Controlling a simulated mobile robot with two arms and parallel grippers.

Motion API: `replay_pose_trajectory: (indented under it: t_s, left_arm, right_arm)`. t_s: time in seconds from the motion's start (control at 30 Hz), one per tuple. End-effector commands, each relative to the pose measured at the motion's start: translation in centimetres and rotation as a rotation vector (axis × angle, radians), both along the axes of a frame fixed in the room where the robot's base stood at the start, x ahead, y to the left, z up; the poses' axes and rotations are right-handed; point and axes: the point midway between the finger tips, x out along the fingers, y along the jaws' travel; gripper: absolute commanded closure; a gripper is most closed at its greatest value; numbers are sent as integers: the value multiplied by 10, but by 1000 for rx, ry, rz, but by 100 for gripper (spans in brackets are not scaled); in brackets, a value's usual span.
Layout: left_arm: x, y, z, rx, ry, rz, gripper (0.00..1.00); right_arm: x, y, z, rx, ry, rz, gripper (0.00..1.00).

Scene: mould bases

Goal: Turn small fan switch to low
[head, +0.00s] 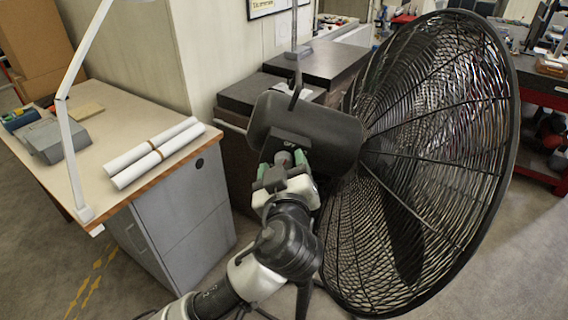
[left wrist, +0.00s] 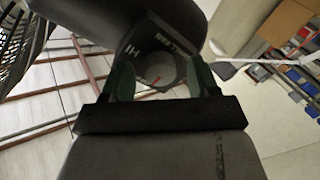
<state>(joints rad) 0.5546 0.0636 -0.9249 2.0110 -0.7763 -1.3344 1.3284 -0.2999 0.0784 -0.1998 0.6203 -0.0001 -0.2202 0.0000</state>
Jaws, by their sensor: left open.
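The large black fan (head: 430,150) stands at the right in the head view, with its dark motor housing (head: 318,133) behind the cage. A switch panel on the housing carries an "OFF" label, and "HI" shows in the left wrist view. The round grey switch knob (left wrist: 158,73) has a red mark, and it is partly hidden in the head view. My left gripper (head: 283,166) is open at the panel. Its green fingers (left wrist: 162,80) stand on either side of the knob; I cannot tell whether they touch it. My right gripper is not in view.
A desk (head: 115,130) at the left holds rolled papers (head: 152,152), a grey device (head: 55,140) and a white lamp arm (head: 68,130). Dark cabinets (head: 318,62) stand behind the fan. A red workbench (head: 545,95) is at the far right.

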Motion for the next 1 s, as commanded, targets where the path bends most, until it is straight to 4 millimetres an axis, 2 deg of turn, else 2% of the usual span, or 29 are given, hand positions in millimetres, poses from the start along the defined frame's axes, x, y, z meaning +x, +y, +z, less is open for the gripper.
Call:
replay_pose_trajectory:
  t_s: [0.13,0.43,0.73,1.0]
  left_arm:
    - [0,0,0,0,0,0,41]
    - [0,0,0,1,0,0,87]
    - [-1,0,-3,31,1,1,89]
    - [0,0,-4,185,-4,2,89]
  right_arm:
    - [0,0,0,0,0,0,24]
    - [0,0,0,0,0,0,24]
    - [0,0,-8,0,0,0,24]
    - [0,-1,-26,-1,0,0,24]
